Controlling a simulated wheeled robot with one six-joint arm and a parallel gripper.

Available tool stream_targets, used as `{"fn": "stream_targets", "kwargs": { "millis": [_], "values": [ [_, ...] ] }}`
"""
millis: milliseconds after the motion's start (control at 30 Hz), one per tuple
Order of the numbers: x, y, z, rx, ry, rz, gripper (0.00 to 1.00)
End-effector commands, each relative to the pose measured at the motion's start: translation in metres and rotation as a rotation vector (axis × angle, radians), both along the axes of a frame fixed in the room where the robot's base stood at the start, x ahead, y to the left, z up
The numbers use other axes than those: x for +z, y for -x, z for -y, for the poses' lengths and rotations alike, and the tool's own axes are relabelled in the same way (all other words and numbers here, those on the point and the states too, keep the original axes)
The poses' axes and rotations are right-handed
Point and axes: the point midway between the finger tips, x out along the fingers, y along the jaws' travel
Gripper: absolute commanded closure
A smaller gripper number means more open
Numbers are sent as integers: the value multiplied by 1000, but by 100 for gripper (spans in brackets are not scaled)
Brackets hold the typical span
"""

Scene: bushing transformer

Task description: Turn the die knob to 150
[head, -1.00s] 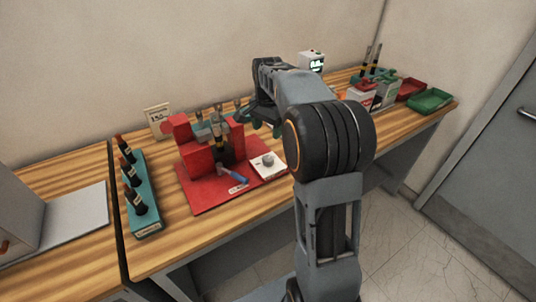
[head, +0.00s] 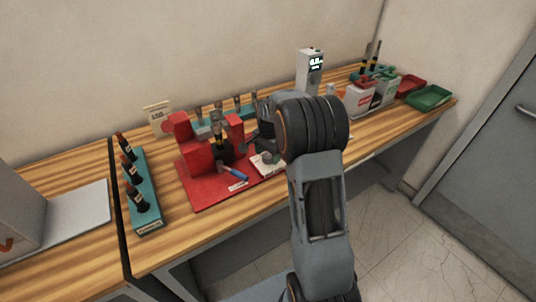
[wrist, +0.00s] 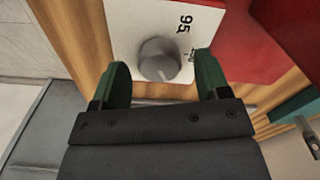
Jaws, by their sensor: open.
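The die knob (wrist: 158,58) is a round grey knob on a white plate (wrist: 128,18). In the wrist view the plate shows the mark 95 and a second mark, partly covered and not clearly legible. In the head view the white plate (head: 259,168) lies at the right of a red base, with the knob (head: 266,157) partly hidden by my arm. My gripper (wrist: 162,64) is open, with one green finger on each side of the knob. I cannot tell whether either finger touches it.
Red blocks (head: 193,152) and a blue-handled tool (head: 235,174) are on the red base (head: 205,198). A teal rack (head: 147,222) with dark bushings stands left. A display box (head: 310,70), a red tray (head: 408,86) and a green tray (head: 428,98) are at the right.

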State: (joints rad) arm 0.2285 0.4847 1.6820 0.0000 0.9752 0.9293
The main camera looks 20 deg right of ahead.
Motion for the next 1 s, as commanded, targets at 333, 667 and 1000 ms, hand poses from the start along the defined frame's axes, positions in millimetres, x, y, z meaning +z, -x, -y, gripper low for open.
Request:
{"fn": "stream_targets", "kwargs": {
  "millis": [333,667,1000],
  "values": [
    [-7,0,0,0,0,0,31],
    [-6,0,0,0,0,0,54],
    [-6,0,0,1,0,0,80]
  ]
}}
